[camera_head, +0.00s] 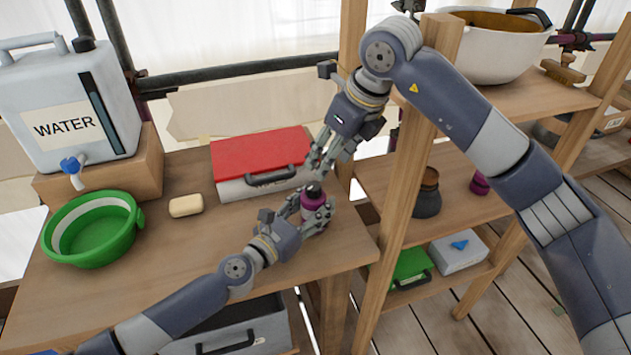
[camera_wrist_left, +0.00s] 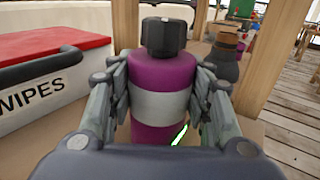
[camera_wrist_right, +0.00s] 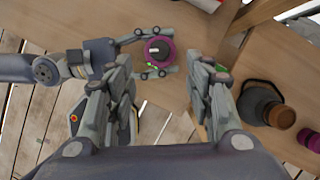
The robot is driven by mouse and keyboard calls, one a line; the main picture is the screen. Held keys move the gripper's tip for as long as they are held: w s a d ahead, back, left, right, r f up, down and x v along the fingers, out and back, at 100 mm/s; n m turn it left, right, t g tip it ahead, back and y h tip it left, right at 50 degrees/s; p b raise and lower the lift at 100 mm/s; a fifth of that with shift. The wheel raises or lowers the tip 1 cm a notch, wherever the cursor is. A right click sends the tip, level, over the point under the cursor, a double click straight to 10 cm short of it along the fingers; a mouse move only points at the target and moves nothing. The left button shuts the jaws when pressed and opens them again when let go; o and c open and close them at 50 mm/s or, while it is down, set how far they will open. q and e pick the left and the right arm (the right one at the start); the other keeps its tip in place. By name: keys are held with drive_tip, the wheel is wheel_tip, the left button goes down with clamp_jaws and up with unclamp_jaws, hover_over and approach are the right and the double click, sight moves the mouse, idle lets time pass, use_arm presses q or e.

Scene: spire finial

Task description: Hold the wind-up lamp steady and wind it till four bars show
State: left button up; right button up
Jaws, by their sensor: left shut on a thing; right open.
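The wind-up lamp (camera_head: 313,200) appears to be the upright purple cylinder with a grey band (camera_wrist_left: 161,105) and a black knob (camera_wrist_left: 163,37) on top. It stands at the workbench's right end. My left gripper (camera_head: 318,212) is shut around its sides. A small green mark with a pale edge (camera_wrist_left: 180,134) shows low on its front in the left wrist view; I cannot read any bar count. My right gripper (camera_head: 324,165) is open and empty, above and just behind the knob. In the right wrist view, the lamp top (camera_wrist_right: 158,50) lies beyond the open fingers (camera_wrist_right: 163,75).
A red-lidded wipes box (camera_head: 262,160) stands close behind the lamp. Soap (camera_head: 186,206), a green basin (camera_head: 92,228) and a water container (camera_head: 68,110) are further left. A wooden post (camera_head: 408,190) rises at right, before shelves with a dark jar (camera_head: 428,197).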

sight(314, 186)
drive_tip(key=x, duration=1)
drive_tip(key=c, duration=1.1)
